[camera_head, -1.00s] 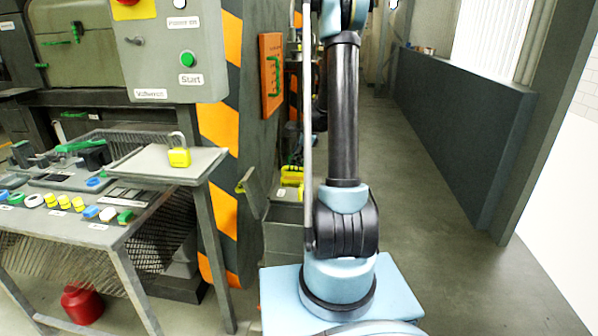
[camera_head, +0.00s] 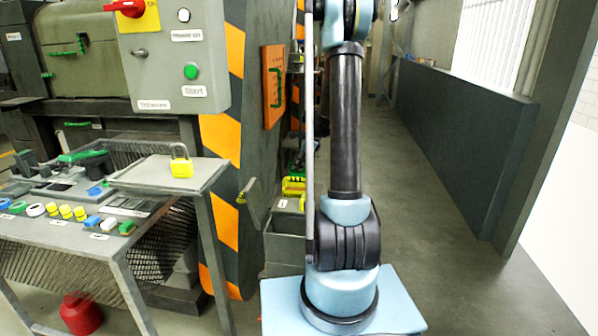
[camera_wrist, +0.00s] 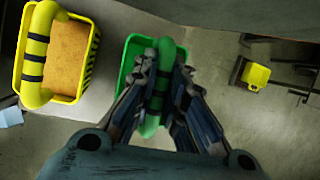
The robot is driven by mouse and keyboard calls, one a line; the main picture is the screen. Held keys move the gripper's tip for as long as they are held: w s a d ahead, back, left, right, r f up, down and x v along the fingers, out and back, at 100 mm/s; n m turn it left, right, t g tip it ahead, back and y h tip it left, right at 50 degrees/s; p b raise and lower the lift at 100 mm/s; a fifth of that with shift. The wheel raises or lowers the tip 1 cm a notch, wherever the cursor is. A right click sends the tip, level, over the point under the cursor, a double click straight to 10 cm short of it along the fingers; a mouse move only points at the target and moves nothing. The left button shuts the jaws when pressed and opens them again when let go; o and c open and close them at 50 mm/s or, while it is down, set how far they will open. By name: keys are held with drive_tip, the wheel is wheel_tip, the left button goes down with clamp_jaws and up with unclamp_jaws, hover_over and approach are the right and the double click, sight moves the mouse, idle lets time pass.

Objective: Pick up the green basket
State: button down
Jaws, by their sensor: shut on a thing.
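The green basket (camera_wrist: 132,48) is in the upper middle of the wrist view, with its thick green handle running up and down the picture. My gripper (camera_wrist: 164,72) is closed around this handle, one finger on each side. The fingers cover much of the basket, so I cannot tell whether it is lifted off the surface. In the head view my gripper is out of sight and I cannot make out the green basket clearly.
A yellow basket (camera_wrist: 75,35) with brown contents stands just left of the green one in the wrist view. A yellow padlock (camera_head: 181,168) sits on the grey console table (camera_head: 150,178). A red container (camera_head: 80,312) is on the floor. The aisle (camera_head: 430,170) right of my arm is clear.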

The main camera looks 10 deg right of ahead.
wheel_tip(320, 180, up, 16)
idle(0.4)
idle(0.4)
